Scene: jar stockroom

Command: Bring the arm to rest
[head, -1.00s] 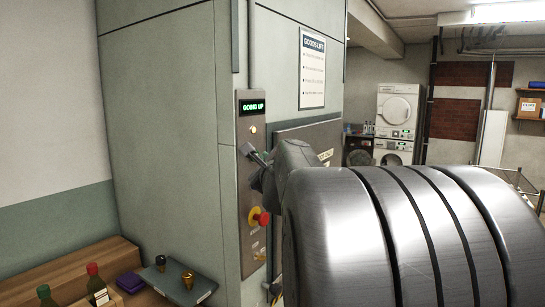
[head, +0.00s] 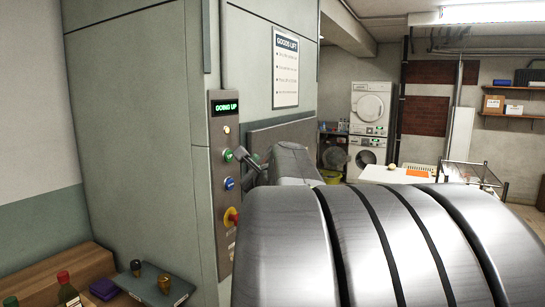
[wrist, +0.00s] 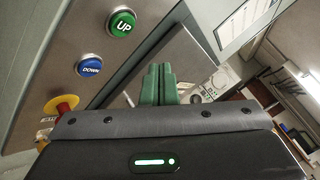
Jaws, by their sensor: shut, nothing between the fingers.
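My gripper (head: 241,154) is at the lift's control panel, just right of the green UP button (head: 228,155) in the head view. Its green fingers (wrist: 158,84) are together with nothing between them in the wrist view. There they stand to the right of the UP button (wrist: 121,23) and the blue DOWN button (wrist: 88,65), over the grey lift front. Whether a fingertip touches the panel I cannot tell. The panel's display (head: 226,107) reads GOING UP. My arm's metal links fill the lower right of the head view.
A red stop knob (head: 231,217) sticks out low on the panel. At lower left are a wooden bench (head: 40,275), a grey tray with small jars and a purple item (head: 104,289). Stacked machines (head: 369,108) and a white table (head: 395,175) stand farther back.

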